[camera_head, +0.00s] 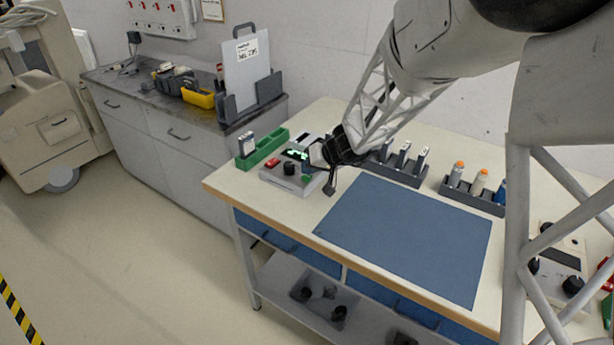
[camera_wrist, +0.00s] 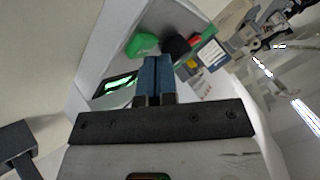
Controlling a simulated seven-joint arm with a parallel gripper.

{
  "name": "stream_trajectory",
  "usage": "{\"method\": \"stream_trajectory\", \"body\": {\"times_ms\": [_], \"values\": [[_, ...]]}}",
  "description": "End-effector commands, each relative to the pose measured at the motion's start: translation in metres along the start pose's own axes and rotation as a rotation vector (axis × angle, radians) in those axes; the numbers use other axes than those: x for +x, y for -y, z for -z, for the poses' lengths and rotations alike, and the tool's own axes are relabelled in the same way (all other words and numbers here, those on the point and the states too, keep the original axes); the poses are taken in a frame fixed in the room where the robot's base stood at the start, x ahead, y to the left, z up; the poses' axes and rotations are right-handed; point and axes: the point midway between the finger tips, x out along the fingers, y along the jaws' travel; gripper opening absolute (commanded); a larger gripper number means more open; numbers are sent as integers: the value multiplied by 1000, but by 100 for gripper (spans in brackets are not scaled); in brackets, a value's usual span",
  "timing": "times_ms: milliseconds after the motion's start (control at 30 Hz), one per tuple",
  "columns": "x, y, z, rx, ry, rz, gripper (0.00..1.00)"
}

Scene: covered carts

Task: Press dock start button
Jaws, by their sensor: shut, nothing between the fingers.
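The dock (camera_head: 276,175) is a light grey box at the bench's left end. It carries a red button (camera_head: 272,162), a black knob (camera_head: 289,168), a green button (camera_head: 307,178) and a lit green display (camera_head: 297,154). My gripper (camera_head: 308,164) is over its right side, partly hiding it. In the wrist view the blue fingers (camera_wrist: 154,62) are shut together and empty. Their tips appear close to the green button (camera_wrist: 142,44), with the black knob (camera_wrist: 176,47) just beyond. Contact cannot be told. The display (camera_wrist: 114,88) lies beside the fingers. Button labels are not readable.
A green tray (camera_head: 262,150) stands left of the dock. Dark racks (camera_head: 398,172) with upright items stand behind the blue mat (camera_head: 405,235), which is clear. Another control box (camera_head: 560,262) sits at right. A grey counter (camera_head: 170,100) adjoins the wall.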

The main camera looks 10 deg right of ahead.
Motion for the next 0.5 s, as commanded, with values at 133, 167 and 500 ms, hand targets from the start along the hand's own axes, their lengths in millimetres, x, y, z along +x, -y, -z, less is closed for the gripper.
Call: {"method": "stream_trajectory", "body": {"times_ms": [133, 167, 500], "values": [[-4, 3, 3, -2, -1, 0, 0], [-5, 4, 4, -2, -1, 0, 0], [-9, 6, 6, -1, 0, 0, 0]]}}
